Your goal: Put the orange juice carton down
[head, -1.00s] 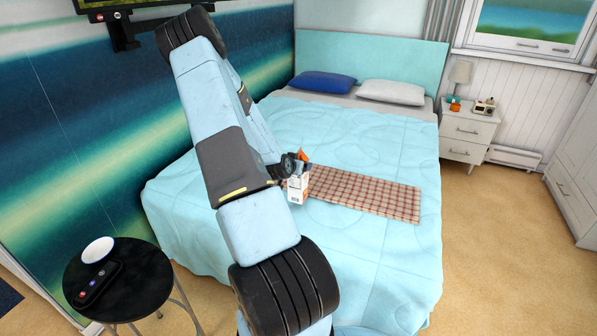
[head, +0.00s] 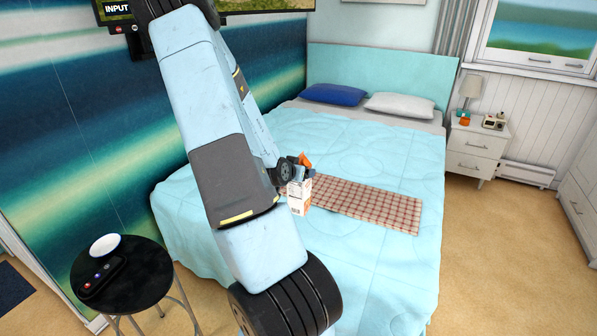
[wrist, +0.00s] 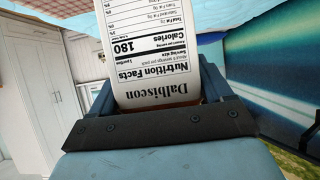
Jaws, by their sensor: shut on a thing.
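The orange juice carton (head: 299,197) is a small white box with orange on it, in front of the checked cloth on the bed in the head view. My gripper (head: 303,172) is shut on the carton. In the wrist view the carton (wrist: 165,50) fills the space between the fingers, its nutrition label upside down, and my gripper (wrist: 160,95) holds it from both sides. The arm hides part of the scene to the left of the carton. I cannot tell whether the carton touches the bed.
The bed (head: 370,265) has a light blue quilt, with a checked cloth (head: 365,204) and pillows (head: 400,106). A nightstand (head: 475,148) stands at the right.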

